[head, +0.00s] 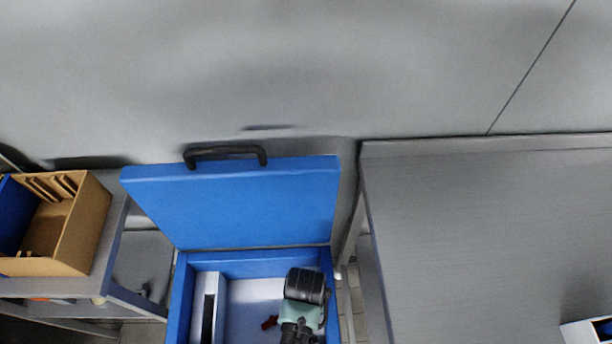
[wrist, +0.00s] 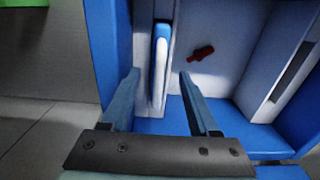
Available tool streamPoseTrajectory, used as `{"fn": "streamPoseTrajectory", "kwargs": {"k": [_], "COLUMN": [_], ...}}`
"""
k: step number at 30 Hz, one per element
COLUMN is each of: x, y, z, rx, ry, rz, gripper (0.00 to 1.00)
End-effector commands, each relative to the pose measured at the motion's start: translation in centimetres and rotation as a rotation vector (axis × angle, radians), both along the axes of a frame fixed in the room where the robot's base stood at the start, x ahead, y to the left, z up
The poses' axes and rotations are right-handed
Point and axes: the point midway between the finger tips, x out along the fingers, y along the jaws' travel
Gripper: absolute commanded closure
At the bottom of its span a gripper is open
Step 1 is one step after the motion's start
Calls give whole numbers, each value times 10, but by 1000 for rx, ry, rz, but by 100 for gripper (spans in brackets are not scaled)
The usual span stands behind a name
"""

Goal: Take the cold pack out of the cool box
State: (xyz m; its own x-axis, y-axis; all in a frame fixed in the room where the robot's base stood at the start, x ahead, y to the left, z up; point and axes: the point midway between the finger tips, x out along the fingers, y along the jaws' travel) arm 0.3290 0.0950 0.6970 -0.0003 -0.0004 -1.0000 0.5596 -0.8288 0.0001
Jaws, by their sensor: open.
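The blue cool box (head: 180,305) stands open in the head view, with its lid (head: 240,205) raised at the back. My gripper (head: 299,332) is over the right part of its inside, and the fingertips are hard to make out there. In the wrist view my gripper (wrist: 159,74) is open, with one finger on each side of a thin, upright blue-and-white slab, which looks like the cold pack (wrist: 160,62). It stands in a narrow white slot by the box wall. I cannot tell whether the fingers touch it. The head view hides it behind my arm.
A small red item (wrist: 202,53) lies on the white box floor. A white slotted holder (head: 208,305) stands along the opposite wall. A wooden organiser (head: 75,235) sits on a bench at left.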

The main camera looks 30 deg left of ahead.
Motion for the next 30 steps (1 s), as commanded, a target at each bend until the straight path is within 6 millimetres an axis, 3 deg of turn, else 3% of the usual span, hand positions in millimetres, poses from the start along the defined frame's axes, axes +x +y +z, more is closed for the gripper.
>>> {"fn": "streamPoseTrajectory", "kwargs": {"k": [6,15,25,30], "x": [2,2,2,2], "y": [0,0,0,0], "z": [-30,-34,-34,-34], "rx": [-1,1,1,1], "ry": [1,-1,-1,-1], "rz": [1,1,1,1], "gripper": [39,39,98,100]}}
